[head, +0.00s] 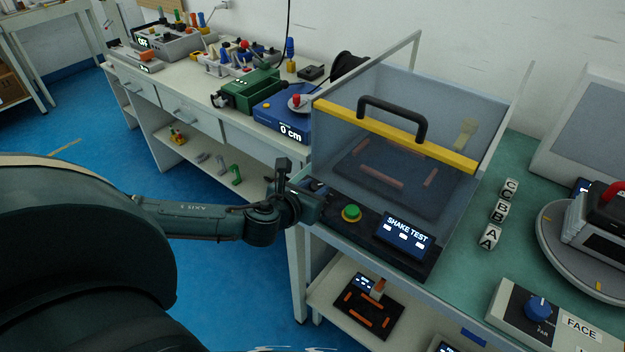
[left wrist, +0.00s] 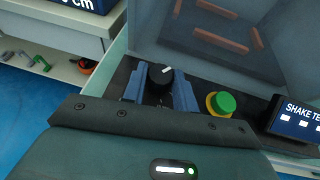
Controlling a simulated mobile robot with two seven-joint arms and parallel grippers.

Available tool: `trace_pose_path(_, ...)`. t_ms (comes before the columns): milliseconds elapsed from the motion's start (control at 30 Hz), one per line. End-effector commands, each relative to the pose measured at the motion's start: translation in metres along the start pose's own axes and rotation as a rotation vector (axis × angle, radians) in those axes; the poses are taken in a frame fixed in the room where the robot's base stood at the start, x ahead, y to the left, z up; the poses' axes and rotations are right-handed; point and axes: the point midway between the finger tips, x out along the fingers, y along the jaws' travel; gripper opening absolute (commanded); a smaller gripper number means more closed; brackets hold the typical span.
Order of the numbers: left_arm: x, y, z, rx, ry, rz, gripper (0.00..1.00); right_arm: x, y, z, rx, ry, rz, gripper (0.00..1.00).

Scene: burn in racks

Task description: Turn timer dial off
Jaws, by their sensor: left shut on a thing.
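The timer dial (left wrist: 161,77) is a black knob with a white mark, on the dark control panel of the shake test box. In the left wrist view the blue fingers of my left gripper (left wrist: 159,92) stand on both sides of it and are shut on it. The white mark points up and to the right. In the head view my left gripper (head: 311,190) is at the panel's left end and mostly hides the dial. The green button (head: 351,213) and the SHAKE TEST display (head: 404,236) sit to the right of it. My right gripper is not in view.
The clear box with a yellow bar (head: 340,110) and black handle (head: 394,110) rises behind the panel. Lettered cubes (head: 498,213), a blue-knobbed FACE box (head: 538,308) and a round turntable (head: 551,246) stand to the right. A second bench with devices is at the left.

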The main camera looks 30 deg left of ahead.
Motion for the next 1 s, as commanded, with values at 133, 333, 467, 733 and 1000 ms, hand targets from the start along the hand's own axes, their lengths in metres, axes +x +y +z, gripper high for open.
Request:
trace_pose_path(133,-0.003,-0.004,0.005,-0.056,0.004,0.121,0.06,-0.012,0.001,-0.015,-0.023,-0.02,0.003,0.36)
trace_pose_path(333,-0.002,-0.007,0.005,-0.125,0.004,0.288,0.06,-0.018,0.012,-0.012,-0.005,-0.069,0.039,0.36)
trace_pose_path(467,-0.001,-0.008,0.004,-0.163,0.004,0.386,0.06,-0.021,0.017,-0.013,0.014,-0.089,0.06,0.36)
trace_pose_path(733,0.001,-0.009,0.003,-0.225,0.003,0.539,0.06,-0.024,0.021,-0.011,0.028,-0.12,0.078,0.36)
trace_pose_path(1000,0.003,-0.009,0.002,-0.254,0.0,0.61,0.06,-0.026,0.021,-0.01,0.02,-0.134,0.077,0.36)
